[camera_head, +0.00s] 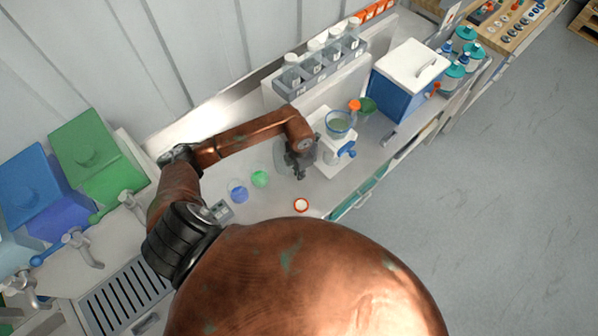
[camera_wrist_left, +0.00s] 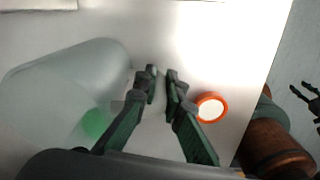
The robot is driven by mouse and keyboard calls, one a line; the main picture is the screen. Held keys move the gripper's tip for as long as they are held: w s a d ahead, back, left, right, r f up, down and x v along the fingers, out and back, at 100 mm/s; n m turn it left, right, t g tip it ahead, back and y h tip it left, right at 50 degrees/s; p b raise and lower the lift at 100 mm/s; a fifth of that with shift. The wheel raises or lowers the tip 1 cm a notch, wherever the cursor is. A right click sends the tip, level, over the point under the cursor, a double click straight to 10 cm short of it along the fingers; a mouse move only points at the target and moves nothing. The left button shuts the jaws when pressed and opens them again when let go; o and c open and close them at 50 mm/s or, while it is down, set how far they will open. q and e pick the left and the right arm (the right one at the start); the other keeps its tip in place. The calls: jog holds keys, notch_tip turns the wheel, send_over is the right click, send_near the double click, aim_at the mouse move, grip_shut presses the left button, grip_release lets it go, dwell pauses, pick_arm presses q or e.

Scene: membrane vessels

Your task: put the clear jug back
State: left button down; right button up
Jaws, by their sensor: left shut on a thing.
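The clear jug (camera_wrist_left: 65,85) is a big see-through vessel lying across the left of the left wrist view, beside my left fingers. In the head view the jug (camera_head: 284,158) shows faintly, partly hidden by my left gripper (camera_head: 299,164). In the left wrist view my left gripper (camera_wrist_left: 163,92) is shut on the jug's side; the exact grip spot is hard to make out. My right gripper (camera_wrist_left: 307,97) shows small at the right edge of that view, its fingers apart and empty, over the floor.
A white stand with a clear bowl (camera_head: 340,123) is close right of my left gripper. A green disc (camera_head: 260,178), a blue disc (camera_head: 238,191) and an orange-rimmed white lid (camera_head: 301,205) lie on the counter. A blue cooler box (camera_head: 398,88) stands further right.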

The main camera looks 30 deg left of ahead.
pick_arm(q)
jog(key=shift+f, duration=0.1)
jog(key=c, duration=2)
grip_release()
jog(key=shift+c, duration=0.2)
jog(key=shift+r, duration=0.2)
notch_tip(320, 180, up, 12)
jog(key=shift+d+f+b, duration=0.1)
jog(key=shift+b, duration=1)
